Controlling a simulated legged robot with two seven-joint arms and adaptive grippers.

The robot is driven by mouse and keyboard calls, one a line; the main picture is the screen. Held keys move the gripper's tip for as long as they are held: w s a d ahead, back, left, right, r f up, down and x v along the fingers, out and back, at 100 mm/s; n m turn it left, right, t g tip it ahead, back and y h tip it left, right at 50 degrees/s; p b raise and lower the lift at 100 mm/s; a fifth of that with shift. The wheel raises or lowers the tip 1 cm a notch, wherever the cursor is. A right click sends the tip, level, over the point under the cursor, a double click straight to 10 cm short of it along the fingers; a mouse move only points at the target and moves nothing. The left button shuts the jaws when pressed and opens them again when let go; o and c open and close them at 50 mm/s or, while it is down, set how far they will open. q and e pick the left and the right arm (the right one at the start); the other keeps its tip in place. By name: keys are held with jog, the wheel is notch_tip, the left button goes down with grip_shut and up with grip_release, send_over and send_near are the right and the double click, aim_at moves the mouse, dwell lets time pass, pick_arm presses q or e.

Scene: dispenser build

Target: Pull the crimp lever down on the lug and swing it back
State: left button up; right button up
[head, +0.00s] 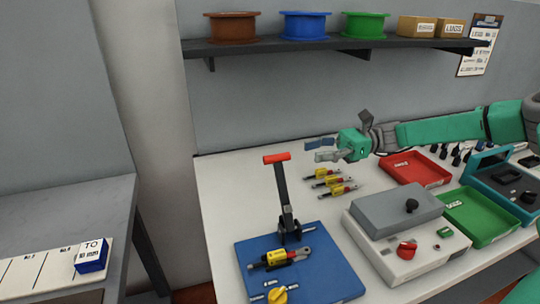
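The crimp lever (283,190) stands nearly upright with a red grip at its top, tilted slightly left. It rises from the blue base plate (330,265). A yellow and black lug piece with metal ends (275,260) lies at the lever's foot on the plate. A yellow knob (277,294) sits at the plate's front. My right gripper (340,137) is to the right of and slightly above the red grip in the picture, apart from it. Its fingers are spread, with nothing seen between them. My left gripper is not in view.
Several yellow and red pieces (328,181) lie behind the plate. A grey control box (400,240), a red tray (414,170) and a green tray (480,215) stand to the right. A shelf (330,44) with spools hangs above. A side table (120,190) is at left.

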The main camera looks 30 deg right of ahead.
aim_at(272, 159)
jog(key=x, duration=1)
jog(key=shift+w+d+f, duration=0.15)
jog(key=shift+w+f, duration=0.1)
jog(key=shift+w+a, duration=0.1)
jog(key=shift+a, duration=0.55)
jog(key=shift+d, duration=0.1)
grip_shut()
